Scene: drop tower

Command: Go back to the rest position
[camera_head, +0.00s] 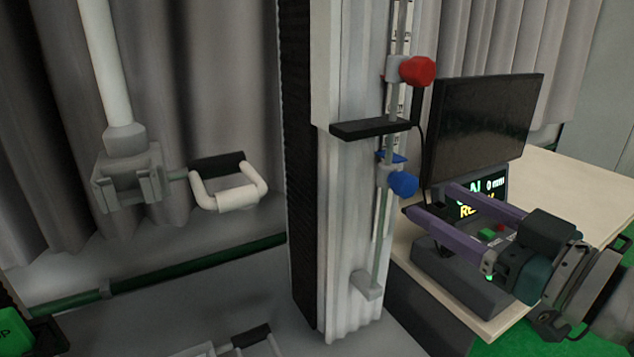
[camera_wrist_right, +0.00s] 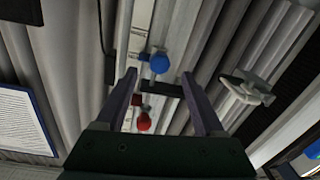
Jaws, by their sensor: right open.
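My right gripper (camera_head: 427,199) comes in from the right in the head view. Its two purple fingers are apart with nothing between them, and they point left toward the grey column (camera_head: 345,220) of the tower. The blue knob (camera_head: 403,184) on the column's rail is just beyond the fingertips. The red knob (camera_head: 418,71) is higher on the same rail. The right wrist view shows the open fingers (camera_wrist_right: 158,74), with the blue knob (camera_wrist_right: 160,63) and the red knob (camera_wrist_right: 144,122) beyond them; contact cannot be judged. My left gripper is not in view.
A black monitor (camera_head: 482,125) and a lit control box (camera_head: 465,270) stand on the pale table (camera_head: 575,190), close to my right gripper. A white handle (camera_head: 228,197) on a clamp sticks out left of the column. Grey curtains hang behind.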

